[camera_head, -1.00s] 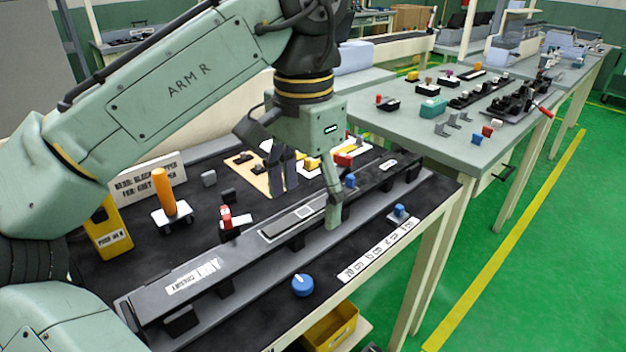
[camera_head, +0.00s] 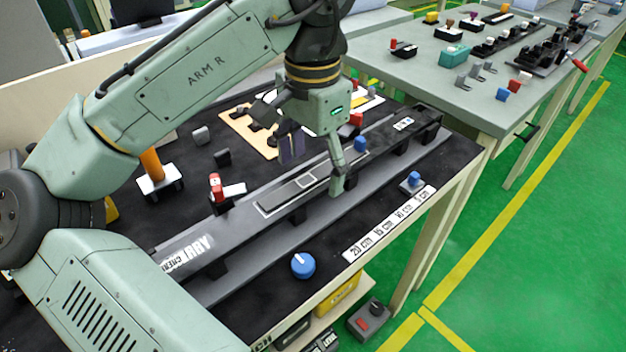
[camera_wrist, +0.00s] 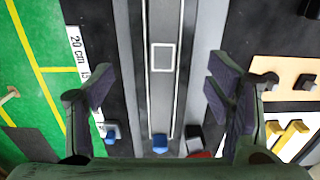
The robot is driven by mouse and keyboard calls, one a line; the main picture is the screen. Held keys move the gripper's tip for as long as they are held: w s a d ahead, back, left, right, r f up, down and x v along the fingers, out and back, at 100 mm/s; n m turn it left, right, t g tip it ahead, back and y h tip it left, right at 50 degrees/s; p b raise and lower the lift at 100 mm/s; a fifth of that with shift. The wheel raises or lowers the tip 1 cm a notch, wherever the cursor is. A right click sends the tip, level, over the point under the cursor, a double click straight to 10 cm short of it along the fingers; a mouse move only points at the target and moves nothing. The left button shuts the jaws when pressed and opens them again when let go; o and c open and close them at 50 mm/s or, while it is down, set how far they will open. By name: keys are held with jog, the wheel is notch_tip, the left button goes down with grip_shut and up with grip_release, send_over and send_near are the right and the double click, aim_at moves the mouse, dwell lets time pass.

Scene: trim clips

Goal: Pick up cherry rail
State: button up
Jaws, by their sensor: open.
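The cherry rail is a long dark grey bar (camera_head: 235,231) with a label reading CHERRY at its near left end. It lies on several black supports, slanting across the black bench. A pale rectangular outline is marked along its middle. My gripper (camera_head: 315,172) is open above the rail's middle, with one finger on each side. In the wrist view the rail (camera_wrist: 163,90) runs up the picture between the open, dark-padded fingers (camera_wrist: 158,92), and nothing is held. I cannot tell how far the fingertips are from the rail's sides.
A blue knob (camera_head: 303,265) and a centimetre scale strip (camera_head: 390,222) lie along the front edge. A red clamp (camera_head: 216,187), an orange handle (camera_head: 152,165) and a tan board (camera_head: 245,130) stand behind. A grey table (camera_head: 420,60) is beyond.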

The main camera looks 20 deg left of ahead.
aim_at(313, 176)
jog(key=shift+w+f, duration=0.15)
jog(key=shift+f, duration=1.8)
jog(key=shift+c, duration=0.5)
jog(key=c, duration=1.6)
jog(key=shift+o, duration=0.2)
jog(key=shift+r+p, duration=0.1)
jog(key=shift+p, duration=0.2)
